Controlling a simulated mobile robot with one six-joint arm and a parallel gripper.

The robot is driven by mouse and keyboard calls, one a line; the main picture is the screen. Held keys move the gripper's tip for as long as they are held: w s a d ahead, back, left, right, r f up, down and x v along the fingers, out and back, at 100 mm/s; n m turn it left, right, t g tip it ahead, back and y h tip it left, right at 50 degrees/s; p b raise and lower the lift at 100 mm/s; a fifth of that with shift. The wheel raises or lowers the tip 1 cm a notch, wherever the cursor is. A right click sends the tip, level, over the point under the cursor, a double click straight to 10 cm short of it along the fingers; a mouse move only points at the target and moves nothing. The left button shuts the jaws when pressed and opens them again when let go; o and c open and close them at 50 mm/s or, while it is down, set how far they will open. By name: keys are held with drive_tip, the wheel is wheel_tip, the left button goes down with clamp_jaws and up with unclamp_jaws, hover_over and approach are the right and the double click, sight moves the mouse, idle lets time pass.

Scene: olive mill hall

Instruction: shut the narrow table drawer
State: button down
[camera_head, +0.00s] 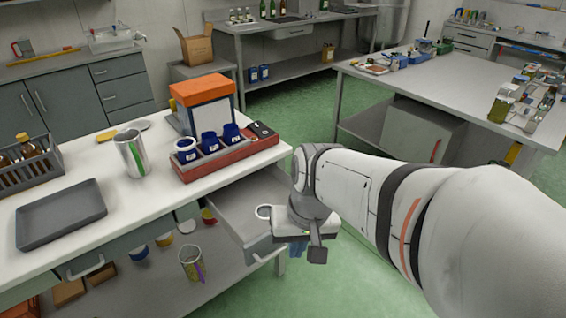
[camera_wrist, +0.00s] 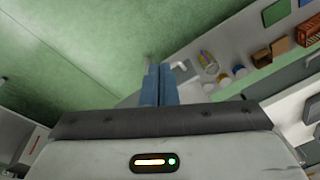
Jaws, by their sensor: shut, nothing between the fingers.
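The narrow table drawer (camera_head: 232,207) is pulled out from the right end of the white-topped table (camera_head: 75,163), below the orange-red rack. Its grey inside is visible and looks mostly bare. My gripper (camera_head: 300,240) is at the drawer's outer right end and covers part of its front. Whether it touches the drawer cannot be told. In the wrist view, the two blue-grey fingers of my gripper (camera_wrist: 158,84) are pressed together with nothing between them. A second drawer with a pale handle (camera_head: 93,268) sits farther left under the same table.
On the table stand a red rack (camera_head: 230,158) with blue cups, a metal cup (camera_head: 131,153), a dark tray (camera_head: 60,214) and a bottle crate (camera_head: 32,165). The lower shelf (camera_head: 150,285) holds mugs and boxes. Green floor (camera_head: 300,118) is clear between the tables.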

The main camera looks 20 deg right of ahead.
drive_tip(key=w+d+f+m+t+y+b, duration=0.1)
drive_tip(key=w+d+f+m+y+b, duration=0.1)
drive_tip(key=f+m+y+b, duration=0.4)
drive_tip(key=w+d+f+m+t+y+b, duration=0.1)
drive_tip(key=w+d+f+m+y+b, duration=0.15)
drive_tip(key=f+m+b, duration=0.45)
drive_tip(key=w+d+f+m+t+h+b, duration=0.25)
drive_tip(key=d+f+m+t, duration=0.25)
drive_tip(key=d+m+t, duration=0.35)
drive_tip(key=w+d+f+m+t+h+b, duration=0.15)
drive_tip(key=d+f+m+t+b, duration=0.3)
drive_tip(key=d+m, duration=0.6)
drive_tip(key=w+a+n+b, duration=0.2)
drive_tip(key=w+a, duration=0.1)
drive_tip(key=w, duration=1)
drive_tip(key=shift+r+t+y+b, duration=0.3)
drive_tip(key=shift+y, duration=0.05)
drive_tip(key=shift+w+a, duration=0.1)
